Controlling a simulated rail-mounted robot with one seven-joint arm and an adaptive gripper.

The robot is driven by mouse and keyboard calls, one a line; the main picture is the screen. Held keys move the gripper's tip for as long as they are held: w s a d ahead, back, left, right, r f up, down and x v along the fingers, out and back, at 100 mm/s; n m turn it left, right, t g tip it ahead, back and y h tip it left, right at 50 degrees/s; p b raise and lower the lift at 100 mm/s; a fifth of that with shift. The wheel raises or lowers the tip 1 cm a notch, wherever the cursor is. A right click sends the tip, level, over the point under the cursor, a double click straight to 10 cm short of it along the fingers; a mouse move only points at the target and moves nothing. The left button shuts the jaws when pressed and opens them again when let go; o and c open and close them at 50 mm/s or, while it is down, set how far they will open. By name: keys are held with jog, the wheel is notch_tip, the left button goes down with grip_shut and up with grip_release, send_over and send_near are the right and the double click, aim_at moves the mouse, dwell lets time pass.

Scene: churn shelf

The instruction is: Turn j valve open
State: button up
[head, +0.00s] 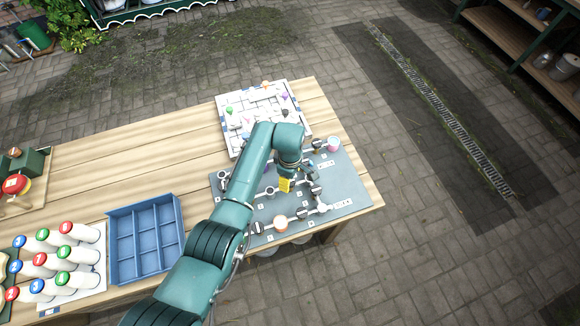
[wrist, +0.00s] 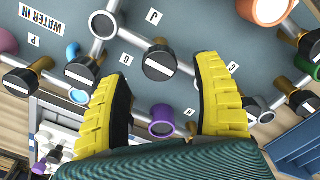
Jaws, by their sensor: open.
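The J valve (wrist: 159,66) is a round black knob with a white bar across its face, on a brass stem. It sits beside the J label (wrist: 153,17) in the wrist view. The white bar slants down to the right. My gripper (wrist: 164,78) is open, with its yellow fingers on either side of the knob and a gap to each. I cannot tell how far the fingertips are above the knob. In the head view my gripper (head: 285,185) points down over the grey pipe board (head: 342,176), and I cannot pick out the J knob there.
Another black knob (wrist: 82,70) stands near the left finger, and a purple-rimmed fitting (wrist: 162,121) lies below between the fingers. An orange-rimmed cup (wrist: 268,9) is at upper right. A blue divided tray (head: 145,238) and numbered bottles (head: 67,262) stand left on the table.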

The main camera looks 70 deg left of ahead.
notch_tip(320, 180, up, 9)
jog(key=shift+f, duration=0.1)
dwell(0.6)
